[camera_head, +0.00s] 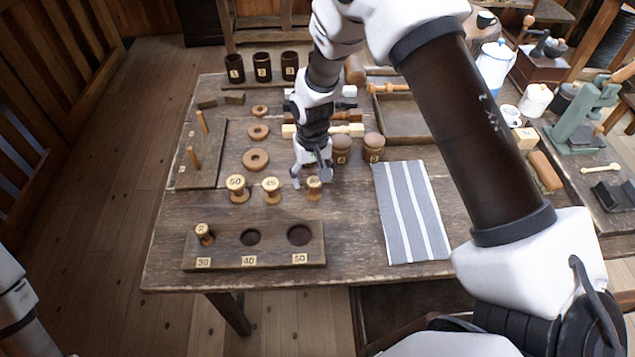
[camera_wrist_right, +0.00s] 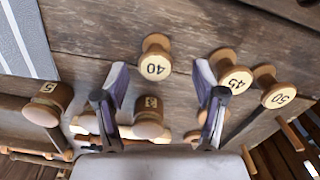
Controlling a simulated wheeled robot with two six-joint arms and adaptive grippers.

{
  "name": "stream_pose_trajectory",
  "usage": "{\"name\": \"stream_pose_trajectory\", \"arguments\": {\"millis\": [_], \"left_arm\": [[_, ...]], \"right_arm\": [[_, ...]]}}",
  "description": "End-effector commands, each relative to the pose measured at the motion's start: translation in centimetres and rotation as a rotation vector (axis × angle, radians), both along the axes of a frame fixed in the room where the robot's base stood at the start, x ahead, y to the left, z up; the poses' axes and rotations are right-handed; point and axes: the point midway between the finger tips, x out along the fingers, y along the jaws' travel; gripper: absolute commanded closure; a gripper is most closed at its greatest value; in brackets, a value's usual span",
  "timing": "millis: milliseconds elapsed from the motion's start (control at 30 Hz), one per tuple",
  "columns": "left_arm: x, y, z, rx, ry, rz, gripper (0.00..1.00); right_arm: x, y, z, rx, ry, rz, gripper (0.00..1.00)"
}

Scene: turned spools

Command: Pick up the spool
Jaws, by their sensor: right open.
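Three wooden spools stand upright in a row on the table: spool 50 (camera_head: 236,188), spool 45 (camera_head: 271,189) and spool 40 (camera_head: 314,187). In the wrist view spool 40 (camera_wrist_right: 155,62) lies just beyond and between my fingers, with spool 45 (camera_wrist_right: 232,72) and spool 50 (camera_wrist_right: 275,88) to its right. My right gripper (camera_head: 312,174) is open and empty, above and just behind spool 40; its spread fingers also show in the wrist view (camera_wrist_right: 162,88). My left gripper is out of view.
A wooden block (camera_head: 220,252) at the front has holes labelled 30, 40 and 50; a small spool (camera_head: 204,234) stands in the 30 hole. Lidded wooden jars (camera_head: 373,148) stand behind the gripper. A striped cloth (camera_head: 412,212) lies to the right. Wooden rings (camera_head: 256,159) lie behind the spools.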

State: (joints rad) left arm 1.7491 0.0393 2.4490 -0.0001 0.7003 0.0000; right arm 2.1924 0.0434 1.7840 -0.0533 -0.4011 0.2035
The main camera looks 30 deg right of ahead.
Motion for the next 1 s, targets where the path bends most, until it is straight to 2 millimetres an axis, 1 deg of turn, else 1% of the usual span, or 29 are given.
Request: {"name": "stream_pose_trajectory", "arguments": {"millis": [33,100,133,367,467,500,567,633,800,833,867,900,967,1000], "left_arm": [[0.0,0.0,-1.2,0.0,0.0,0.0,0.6],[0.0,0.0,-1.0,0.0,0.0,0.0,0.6],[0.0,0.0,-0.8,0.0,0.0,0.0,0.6],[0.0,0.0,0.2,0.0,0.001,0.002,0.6],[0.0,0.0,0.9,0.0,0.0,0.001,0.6],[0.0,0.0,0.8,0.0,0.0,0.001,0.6],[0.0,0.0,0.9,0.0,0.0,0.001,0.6],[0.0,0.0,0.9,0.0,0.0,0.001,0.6],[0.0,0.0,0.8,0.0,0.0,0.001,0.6],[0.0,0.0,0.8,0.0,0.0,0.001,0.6],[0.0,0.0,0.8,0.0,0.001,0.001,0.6],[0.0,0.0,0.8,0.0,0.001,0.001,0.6],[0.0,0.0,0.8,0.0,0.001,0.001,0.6],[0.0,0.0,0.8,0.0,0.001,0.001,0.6]], "right_arm": [[1.0,-0.1,0.1,-0.003,-0.004,-0.005,0.3],[1.3,-0.1,0.5,-0.005,0.005,-0.011,0.3],[1.3,-0.2,0.3,-0.005,0.007,-0.011,0.3],[0.7,-0.2,-2.6,-0.004,0.011,-0.011,0.3],[0.2,-0.3,-4.4,-0.004,0.012,-0.011,0.3],[0.3,-0.3,-5.3,-0.004,0.01,-0.011,0.3],[0.3,-0.3,-6.1,-0.005,0.008,-0.011,0.3],[0.3,-0.3,-6.5,-0.005,0.007,-0.011,0.3],[0.4,-0.3,-6.6,-0.005,0.006,-0.01,0.3],[0.3,-0.3,-6.6,-0.005,0.006,-0.01,0.37],[0.3,-0.3,-6.6,-0.005,0.006,-0.01,0.48],[0.3,-0.3,-6.6,-0.005,0.006,-0.011,0.62],[0.3,-0.3,-6.6,-0.004,0.006,-0.011,0.83],[0.3,-0.3,-6.6,-0.004,0.006,-0.011,0.86]]}}
